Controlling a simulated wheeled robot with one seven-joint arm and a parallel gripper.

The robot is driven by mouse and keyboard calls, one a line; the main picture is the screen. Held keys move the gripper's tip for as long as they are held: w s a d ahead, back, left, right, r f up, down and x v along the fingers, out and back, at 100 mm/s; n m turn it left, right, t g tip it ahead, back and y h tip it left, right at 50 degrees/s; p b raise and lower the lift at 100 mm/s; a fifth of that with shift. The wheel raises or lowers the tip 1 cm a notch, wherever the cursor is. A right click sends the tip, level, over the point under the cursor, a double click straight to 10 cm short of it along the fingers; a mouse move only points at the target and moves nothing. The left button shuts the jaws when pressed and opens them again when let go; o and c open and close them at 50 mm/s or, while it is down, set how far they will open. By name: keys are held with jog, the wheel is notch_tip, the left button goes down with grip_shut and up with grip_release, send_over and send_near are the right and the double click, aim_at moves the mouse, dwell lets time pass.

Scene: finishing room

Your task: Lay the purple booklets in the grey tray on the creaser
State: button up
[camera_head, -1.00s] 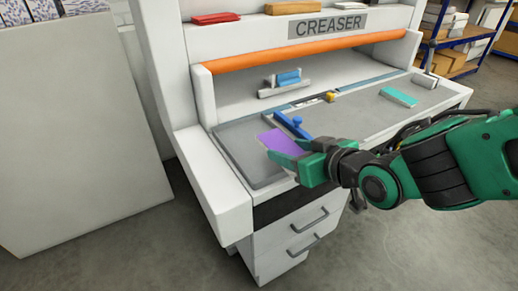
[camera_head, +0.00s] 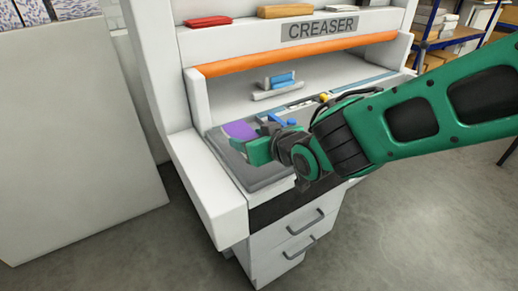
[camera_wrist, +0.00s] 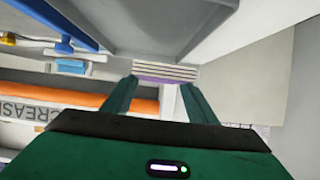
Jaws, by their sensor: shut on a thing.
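My gripper (camera_head: 252,147) is shut on the purple booklets (camera_head: 239,130), which stick out past its fingertips over the left part of the creaser. In the wrist view the booklets (camera_wrist: 166,72) show edge-on as a thin layered stack, white with purple, between the fingertips (camera_wrist: 160,84). The grey tray (camera_head: 265,178) appears on the left of the creaser's bed, below the gripper. My gripper and arm hide part of it. I cannot tell whether the booklets touch the tray.
A blue-handled piece (camera_head: 275,120) stands close behind the gripper. A blue and grey block (camera_head: 279,82) sits farther back, under the orange bar (camera_head: 295,54). The creaser's white left side (camera_head: 208,190) borders the bed.

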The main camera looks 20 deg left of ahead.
jog(key=w+f, duration=0.2)
jog(key=w, duration=0.1)
jog(key=w+f, duration=0.1)
jog(key=w, duration=0.1)
jog(key=shift+d+f, duration=0.15)
jog(key=shift+d, duration=0.1)
jog(key=shift+f, duration=1.85)
jog(key=shift+f, duration=0.3)
jog(key=o, duration=1.2)
jog(key=shift+f, duration=0.1)
jog(key=shift+d+f, duration=0.1)
jog(key=shift+d, duration=0.05)
jog(key=shift+w+d+f, duration=0.1)
jog(key=shift+d+f, duration=0.05)
jog(key=shift+d, duration=0.05)
jog(key=shift+r, duration=0.2)
jog(key=v, duration=1.2)
jog(key=shift+a+r, duration=0.35)
